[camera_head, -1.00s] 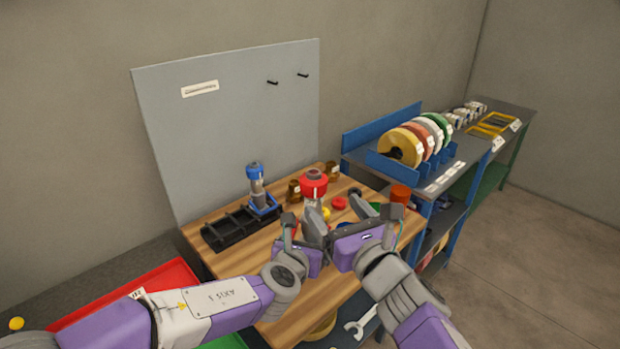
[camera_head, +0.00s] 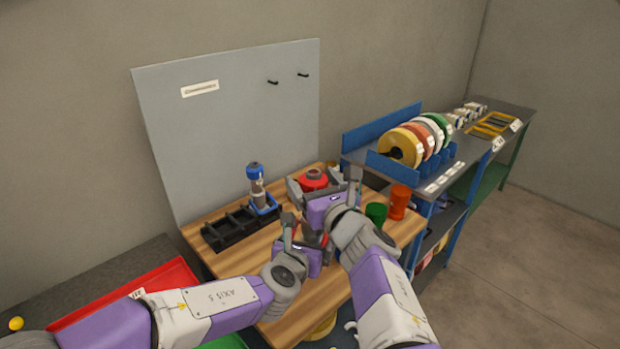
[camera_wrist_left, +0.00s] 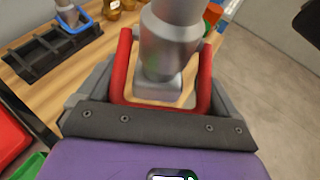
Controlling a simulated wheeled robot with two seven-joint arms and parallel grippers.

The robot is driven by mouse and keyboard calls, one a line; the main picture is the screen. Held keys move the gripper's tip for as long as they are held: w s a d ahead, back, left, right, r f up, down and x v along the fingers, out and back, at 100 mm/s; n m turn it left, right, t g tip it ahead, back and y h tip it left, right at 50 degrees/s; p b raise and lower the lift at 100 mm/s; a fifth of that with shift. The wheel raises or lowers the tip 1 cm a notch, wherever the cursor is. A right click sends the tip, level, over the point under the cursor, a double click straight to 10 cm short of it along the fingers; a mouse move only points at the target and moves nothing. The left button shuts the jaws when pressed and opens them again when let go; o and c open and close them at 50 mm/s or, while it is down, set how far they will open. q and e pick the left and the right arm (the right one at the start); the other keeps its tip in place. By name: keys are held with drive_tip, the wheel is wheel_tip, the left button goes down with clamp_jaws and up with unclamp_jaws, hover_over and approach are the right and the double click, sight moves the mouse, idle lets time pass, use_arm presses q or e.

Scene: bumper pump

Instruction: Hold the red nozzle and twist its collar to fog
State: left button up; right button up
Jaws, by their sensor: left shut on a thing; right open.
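The red nozzle (camera_head: 315,176) stands roughly upright over the wooden bench, its red collar at the top. My left gripper (camera_head: 308,232) is low on the nozzle and shut on it. In the left wrist view the nozzle's grey body (camera_wrist_left: 170,45) and its red U-shaped part (camera_wrist_left: 122,70) sit between the fingers. My right gripper (camera_head: 322,186) is open at collar height, with one finger on each side of the red collar. Its palm hides the nozzle's middle, and I cannot tell whether the fingers touch the collar.
A blue nozzle (camera_head: 256,182) stands at a black rack (camera_head: 228,232) on the bench. Green (camera_head: 376,213) and orange (camera_head: 399,202) cylinders stand to the right. A grey board (camera_head: 230,120) rises behind. A shelf with hose rolls (camera_head: 402,147) is at right, a red tray (camera_head: 175,275) at lower left.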

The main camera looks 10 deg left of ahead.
drive_tip(key=shift+x, duration=0.9)
drive_tip(key=shift+c, duration=0.4)
drive_tip(key=c, duration=0.9)
